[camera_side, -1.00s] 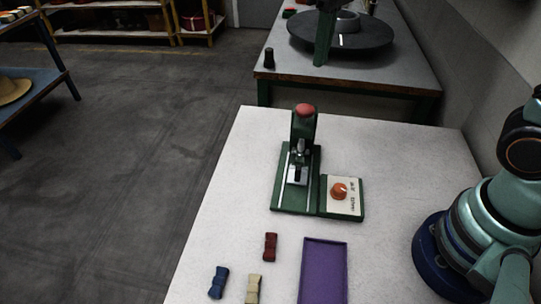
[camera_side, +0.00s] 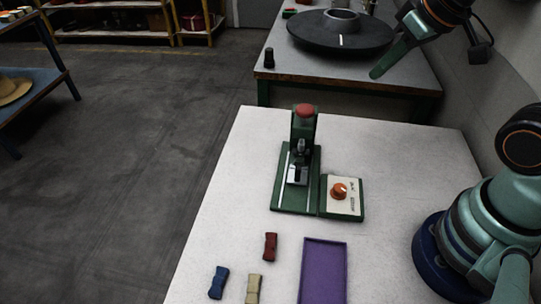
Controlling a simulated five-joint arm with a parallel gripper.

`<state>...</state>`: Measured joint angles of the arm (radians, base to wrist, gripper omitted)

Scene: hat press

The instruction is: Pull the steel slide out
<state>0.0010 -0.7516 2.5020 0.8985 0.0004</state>
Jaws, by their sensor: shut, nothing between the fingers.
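The green hat press (camera_side: 305,128) with a red top knob stands upright on the white table. The steel slide (camera_side: 298,174) shows as a small bright block with a dark top, low at the front of the press column, between pale rails on the green base (camera_side: 292,208). My gripper (camera_side: 378,73) is at the top right, high above and well apart from the press. Its green fingers look shut and empty, and they slant down to the left. The rear of the slide is hidden by the press head.
An orange dial (camera_side: 339,191) sits on a panel right of the press. A purple tray (camera_side: 323,272) and red (camera_side: 270,246), blue (camera_side: 218,283) and beige (camera_side: 254,289) bows lie in front. The table left of the press is clear.

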